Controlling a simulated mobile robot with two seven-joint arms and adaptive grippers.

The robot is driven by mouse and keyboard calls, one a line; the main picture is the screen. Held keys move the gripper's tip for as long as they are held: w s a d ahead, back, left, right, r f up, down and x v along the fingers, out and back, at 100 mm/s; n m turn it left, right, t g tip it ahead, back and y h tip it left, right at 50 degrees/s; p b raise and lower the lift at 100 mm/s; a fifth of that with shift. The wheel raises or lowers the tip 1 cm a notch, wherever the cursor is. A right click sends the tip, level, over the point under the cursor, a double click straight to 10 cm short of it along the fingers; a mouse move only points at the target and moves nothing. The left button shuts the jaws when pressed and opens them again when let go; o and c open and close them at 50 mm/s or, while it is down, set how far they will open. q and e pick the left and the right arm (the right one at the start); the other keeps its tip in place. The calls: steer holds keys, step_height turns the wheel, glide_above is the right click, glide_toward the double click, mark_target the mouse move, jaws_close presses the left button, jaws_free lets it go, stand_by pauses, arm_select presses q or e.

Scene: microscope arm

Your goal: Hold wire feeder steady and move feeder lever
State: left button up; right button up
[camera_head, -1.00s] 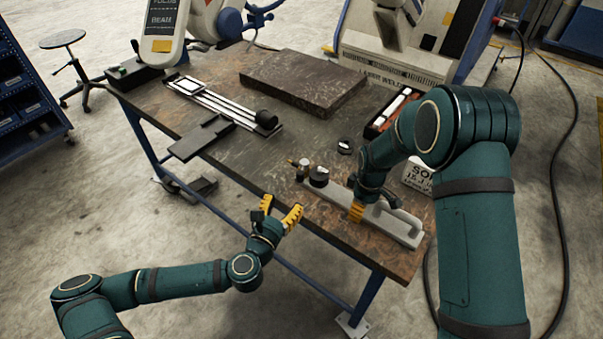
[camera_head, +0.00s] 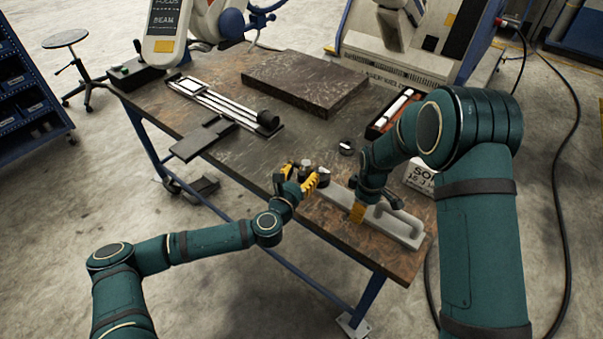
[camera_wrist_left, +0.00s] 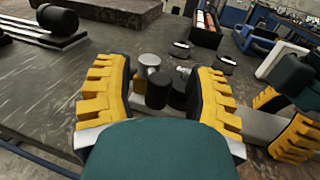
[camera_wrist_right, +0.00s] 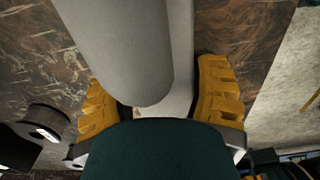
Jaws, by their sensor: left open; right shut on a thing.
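The wire feeder (camera_head: 402,232) is a long light-grey bar with a raised handle, lying along the table's near right edge. Its left end carries a silver knob (camera_wrist_left: 149,62) and dark round parts (camera_wrist_left: 158,88); I cannot tell which part is the lever. My right gripper (camera_head: 357,212) is shut on the wire feeder; the right wrist view shows its grey rounded part (camera_wrist_right: 120,55) between the yellow fingers. My left gripper (camera_head: 304,175) is open at the feeder's left end. In the left wrist view its fingers stand either side of the knobs, apparently without clamping them.
A dark slab (camera_head: 305,82) and a black-and-white rail (camera_head: 222,103) lie further back on the table (camera_head: 235,170). A small black disc (camera_head: 346,147), a red-rimmed box (camera_head: 388,118) and a white lettered box (camera_head: 418,177) are near the right arm.

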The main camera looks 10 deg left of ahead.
arm_select(q)
steer(key=shift+o, duration=0.2)
steer(key=shift+w, duration=0.15)
jaws_close()
steer(key=shift+w+a+m+h, duration=0.1)
steer(key=shift+a+m+h, duration=0.1)
steer(key=shift+m+h, duration=0.3)
steer(key=m+g+h, duration=0.1)
steer(key=a+m+g+h, duration=0.1)
steer(key=h, duration=0.1)
steer(key=a+m+g+h, duration=0.1)
steer(key=h, duration=0.1)
steer(key=shift+w, duration=0.35)
steer(key=shift+w+a+f+m+g+h, duration=0.1)
steer(key=shift+w+a+m+g+h, duration=0.25)
steer(key=shift+m+g+h, duration=0.7)
steer(key=shift+w+a+r+m+g+h, duration=0.1)
steer(key=shift+w+a+m+g+h, duration=0.15)
steer(key=shift+m+g+h, duration=0.85)
steer(key=shift+w+a+f+m+g+h, duration=0.1)
steer(key=shift+w+a+m+g+h, duration=0.3)
steer(key=shift+m+g, duration=0.7)
arm_select(e)
steer(key=shift+d, duration=0.1)
arm_select(q)
steer(key=shift+s+g+h, duration=0.1)
steer(key=shift+g+h, duration=0.15)
steer(key=shift+g, duration=0.2)
